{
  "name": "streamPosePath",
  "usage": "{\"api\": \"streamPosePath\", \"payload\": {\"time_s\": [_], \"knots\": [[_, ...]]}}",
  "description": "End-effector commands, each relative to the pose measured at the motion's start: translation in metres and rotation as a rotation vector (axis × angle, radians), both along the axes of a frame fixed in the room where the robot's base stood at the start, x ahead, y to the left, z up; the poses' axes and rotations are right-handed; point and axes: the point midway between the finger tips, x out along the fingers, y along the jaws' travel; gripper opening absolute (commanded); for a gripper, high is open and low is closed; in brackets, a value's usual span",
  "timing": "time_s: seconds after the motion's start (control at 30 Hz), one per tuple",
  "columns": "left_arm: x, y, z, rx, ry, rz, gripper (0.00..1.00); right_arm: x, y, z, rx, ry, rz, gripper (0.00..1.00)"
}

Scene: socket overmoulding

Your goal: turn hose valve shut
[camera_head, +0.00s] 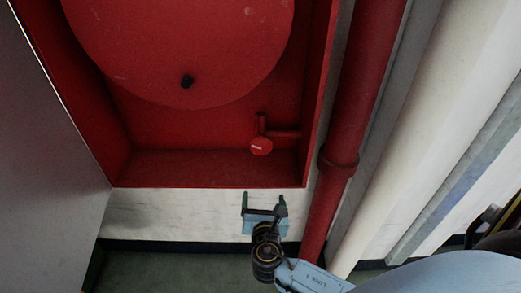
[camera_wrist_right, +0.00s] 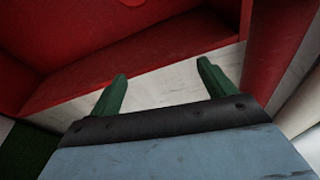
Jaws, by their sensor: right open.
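The hose valve (camera_head: 261,146) is a small red round knob with a pale mark. It sits on red piping low on the right inside the red cabinet (camera_head: 210,183). My right gripper (camera_head: 264,197) is open and empty, just below the cabinet's bottom edge and apart from the valve. In the right wrist view, its two green fingers (camera_wrist_right: 160,85) stand wide apart before the white wall and the cabinet's lower ledge. The valve cannot be made out in that view. My left gripper is not in view.
A thick red pipe (camera_head: 349,110) runs down right of the cabinet, close to my right gripper. A grey panel (camera_head: 45,160) stands at left.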

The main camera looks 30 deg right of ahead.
Motion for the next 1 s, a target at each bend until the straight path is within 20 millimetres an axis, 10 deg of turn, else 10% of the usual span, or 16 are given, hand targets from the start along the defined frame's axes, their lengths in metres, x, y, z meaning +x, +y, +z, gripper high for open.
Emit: {"api": "streamPosePath", "payload": {"time_s": [0.2,1.0], "knots": [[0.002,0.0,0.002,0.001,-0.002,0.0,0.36,0.009,0.001,0.073,-0.231,-0.09,-0.011,0.82],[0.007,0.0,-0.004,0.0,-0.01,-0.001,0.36,0.118,-0.065,0.075,-0.238,-0.092,-0.012,0.82]]}}
